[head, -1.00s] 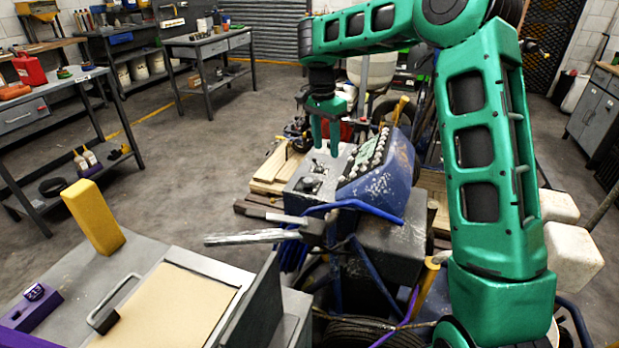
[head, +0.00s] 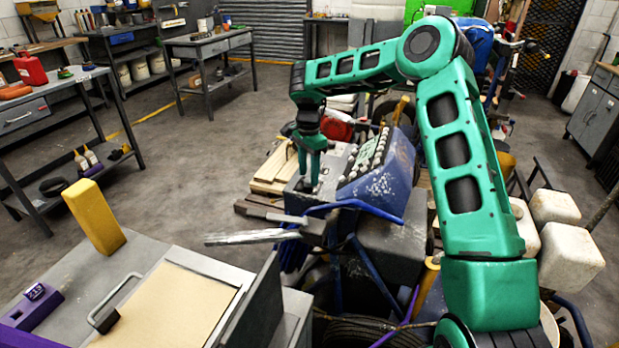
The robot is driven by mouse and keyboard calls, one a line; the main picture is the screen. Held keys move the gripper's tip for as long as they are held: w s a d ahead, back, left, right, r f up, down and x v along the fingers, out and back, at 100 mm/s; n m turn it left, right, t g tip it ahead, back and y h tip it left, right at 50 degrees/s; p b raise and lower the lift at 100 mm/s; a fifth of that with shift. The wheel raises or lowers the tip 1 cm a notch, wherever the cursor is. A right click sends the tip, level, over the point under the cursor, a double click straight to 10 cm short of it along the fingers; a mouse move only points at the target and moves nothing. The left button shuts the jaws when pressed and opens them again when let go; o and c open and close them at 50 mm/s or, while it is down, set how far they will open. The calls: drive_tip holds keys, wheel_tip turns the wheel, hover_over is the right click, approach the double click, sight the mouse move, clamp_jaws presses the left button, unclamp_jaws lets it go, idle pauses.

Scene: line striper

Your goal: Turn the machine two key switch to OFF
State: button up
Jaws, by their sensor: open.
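The line striper (head: 385,192) has a blue sloped console with rows of light knobs, and a grey control box (head: 335,162) at its left. Small dark switches sit on top of the grey box. My gripper (head: 310,184) is open and points down over the left part of this box. Its fingertips are low around a small dark fitting, which they largely cover. I cannot tell whether they touch it. The key switch's position and any machine label are too small or hidden to read.
A metal handle bar (head: 245,237) and blue tubing (head: 352,206) lie just in front of the box. A grey bench (head: 140,262) with a yellow block (head: 94,217) stands at the near left. Wooden planks (head: 275,170) lie left of the machine.

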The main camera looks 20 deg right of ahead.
drive_tip(key=shift+f, duration=0.85)
